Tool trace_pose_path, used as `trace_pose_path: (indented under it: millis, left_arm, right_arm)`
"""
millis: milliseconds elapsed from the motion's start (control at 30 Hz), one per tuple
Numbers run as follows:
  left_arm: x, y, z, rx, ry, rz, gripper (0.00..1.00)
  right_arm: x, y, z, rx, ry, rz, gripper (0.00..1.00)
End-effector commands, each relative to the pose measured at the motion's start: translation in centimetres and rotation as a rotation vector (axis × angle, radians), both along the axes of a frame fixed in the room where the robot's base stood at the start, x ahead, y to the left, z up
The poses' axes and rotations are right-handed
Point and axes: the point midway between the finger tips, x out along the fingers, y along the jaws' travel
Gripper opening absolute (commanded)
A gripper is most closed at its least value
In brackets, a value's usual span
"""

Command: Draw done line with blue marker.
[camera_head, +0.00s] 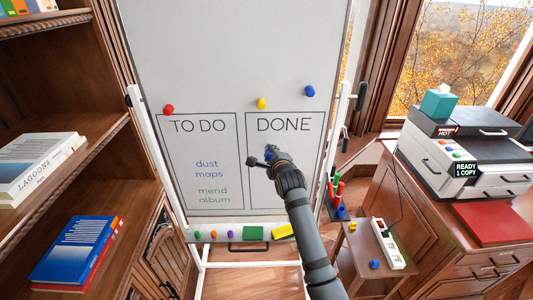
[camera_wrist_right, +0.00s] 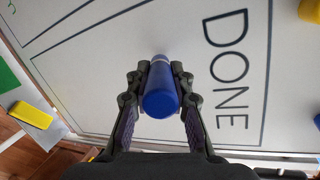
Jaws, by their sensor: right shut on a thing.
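The whiteboard (camera_head: 225,60) stands upright with a TO DO box (camera_head: 197,127) at left and a DONE box (camera_head: 284,126) at right. "dust maps" is written in blue and "mend album" in green under TO DO. No writing shows under the DONE heading, though my arm hides part of that box. My right gripper (camera_head: 265,160) is in front of the DONE box. In the right wrist view it is shut on the blue marker (camera_wrist_right: 160,95), which points at the board below DONE. I cannot tell whether its tip touches. My left gripper is not in view.
Red (camera_head: 168,109), yellow (camera_head: 262,103) and blue (camera_head: 309,91) magnets sit above the boxes. The board's ledge holds a green block (camera_head: 253,233) and a yellow block (camera_head: 282,230). A small wooden stand (camera_head: 360,250) is at right, bookshelves (camera_head: 60,130) at left.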

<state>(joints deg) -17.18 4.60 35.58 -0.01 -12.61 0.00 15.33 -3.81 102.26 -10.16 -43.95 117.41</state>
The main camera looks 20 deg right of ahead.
Motion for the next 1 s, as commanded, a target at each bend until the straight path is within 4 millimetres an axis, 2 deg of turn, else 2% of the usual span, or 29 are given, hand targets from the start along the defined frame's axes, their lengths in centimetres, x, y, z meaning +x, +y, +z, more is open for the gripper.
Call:
trace_pose_path:
  millis: [200,467,733,1000]
  left_arm:
    - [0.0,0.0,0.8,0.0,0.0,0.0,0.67]
    - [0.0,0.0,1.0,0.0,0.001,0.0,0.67]
    - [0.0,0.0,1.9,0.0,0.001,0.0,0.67]
    - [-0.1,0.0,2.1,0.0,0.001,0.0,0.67]
  right_arm:
    - [-0.6,-1.9,0.1,-0.003,0.001,0.0,0.03]
    - [-0.8,-2.4,0.1,-0.001,-0.001,0.0,0.03]
    - [-1.4,-5.0,0.2,-0.004,0.001,0.0,0.03]
    - [-1.6,-5.7,0.1,-0.001,-0.001,0.001,0.03]
